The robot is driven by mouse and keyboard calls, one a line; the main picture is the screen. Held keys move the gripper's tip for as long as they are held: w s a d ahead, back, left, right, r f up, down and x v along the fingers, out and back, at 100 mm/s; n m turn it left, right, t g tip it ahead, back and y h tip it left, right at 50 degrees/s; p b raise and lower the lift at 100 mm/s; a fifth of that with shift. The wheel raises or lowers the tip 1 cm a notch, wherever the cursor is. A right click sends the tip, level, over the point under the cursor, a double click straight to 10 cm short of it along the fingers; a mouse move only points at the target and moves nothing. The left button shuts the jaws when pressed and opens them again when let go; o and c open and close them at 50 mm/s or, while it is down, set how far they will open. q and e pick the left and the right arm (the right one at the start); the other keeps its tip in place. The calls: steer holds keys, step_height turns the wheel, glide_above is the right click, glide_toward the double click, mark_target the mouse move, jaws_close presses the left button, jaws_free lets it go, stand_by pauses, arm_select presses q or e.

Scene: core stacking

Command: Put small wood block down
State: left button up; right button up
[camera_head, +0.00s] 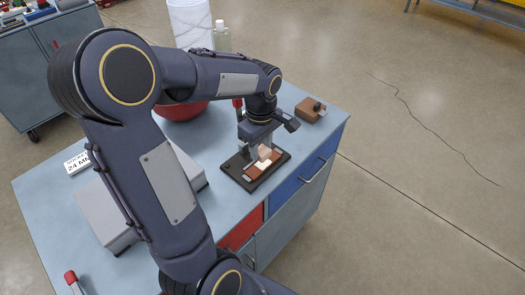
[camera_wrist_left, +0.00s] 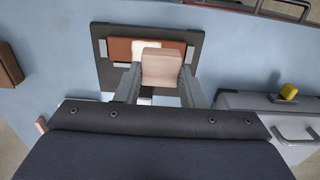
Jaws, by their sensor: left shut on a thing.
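My left gripper (camera_head: 257,149) reaches down over the dark base plate (camera_head: 281,160) near the right side of the bench. It is shut on a small pale wood block (camera_head: 265,152). In the left wrist view the small wood block (camera_wrist_left: 162,67) sits between the two fingers of my left gripper (camera_wrist_left: 161,84). Behind it are a brown block (camera_wrist_left: 120,50) and a white patch (camera_wrist_left: 143,45) on the dark plate (camera_wrist_left: 101,72). I cannot tell whether the held block touches what is below it. My right gripper is not in view.
A brown block with a dark knob (camera_head: 308,111) lies to the right of the plate. The bench's right edge is close to the plate.

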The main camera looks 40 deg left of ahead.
mark_target(262, 147)
arm_select(q)
steer(key=w+f, duration=0.1)
steer(key=w+a+f, duration=0.1)
steer(key=shift+a+f, duration=0.1)
steer(key=shift+f, duration=0.2)
steer(key=shift+w+f, duration=0.1)
steer(key=shift+f, duration=1.65)
steer(key=shift+f, duration=0.2)
steer(key=o, duration=1)
steer(key=shift+c, duration=0.2)
steer(key=shift+r, duration=0.1)
